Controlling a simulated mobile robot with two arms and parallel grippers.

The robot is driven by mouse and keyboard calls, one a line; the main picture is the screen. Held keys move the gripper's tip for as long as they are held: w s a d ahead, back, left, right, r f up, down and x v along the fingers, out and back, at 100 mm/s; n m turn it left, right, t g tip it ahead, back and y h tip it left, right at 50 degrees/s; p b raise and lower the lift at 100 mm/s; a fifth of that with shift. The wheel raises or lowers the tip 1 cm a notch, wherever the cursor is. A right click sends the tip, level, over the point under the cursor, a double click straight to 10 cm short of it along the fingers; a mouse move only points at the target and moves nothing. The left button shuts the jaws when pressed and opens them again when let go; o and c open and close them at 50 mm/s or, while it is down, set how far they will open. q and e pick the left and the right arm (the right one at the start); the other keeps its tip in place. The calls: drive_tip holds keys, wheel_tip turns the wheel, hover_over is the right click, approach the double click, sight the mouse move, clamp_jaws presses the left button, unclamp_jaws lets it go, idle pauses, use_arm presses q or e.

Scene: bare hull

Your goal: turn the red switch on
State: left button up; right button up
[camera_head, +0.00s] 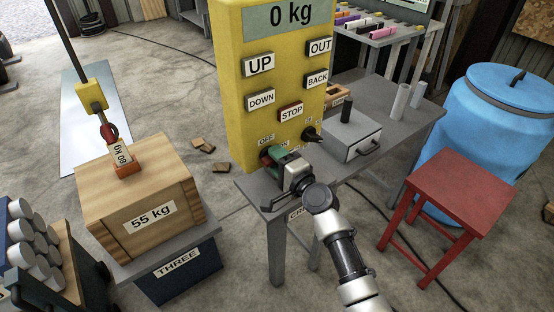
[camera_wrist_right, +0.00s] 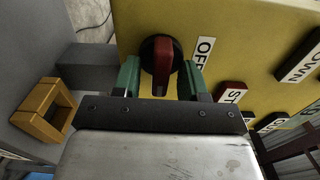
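The red switch (camera_wrist_right: 162,58) is a rotary knob with a red bar handle on a black round base, on the yellow control box (camera_head: 233,100). In the right wrist view an OFF label (camera_wrist_right: 204,50) is beside it. My right gripper (camera_wrist_right: 162,78) is at the switch, its green fingers apart on either side of the red handle. Gaps seem to show between fingers and handle; contact is unclear. In the head view my right gripper (camera_head: 276,158) is at the box's lower front and largely hides the switch. My left gripper is not in view.
The box has UP, DOWN, OUT, BACK and red STOP (camera_head: 290,112) buttons, and a black knob (camera_head: 311,134) to the right. A grey table (camera_head: 405,125) extends right, with a red stool (camera_head: 460,190) beyond. A 55 kg crate (camera_head: 140,190) stands left.

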drive_tip(key=v, duration=1.1)
drive_tip(key=shift+b, duration=0.45)
drive_tip(key=shift+w+a, duration=0.1)
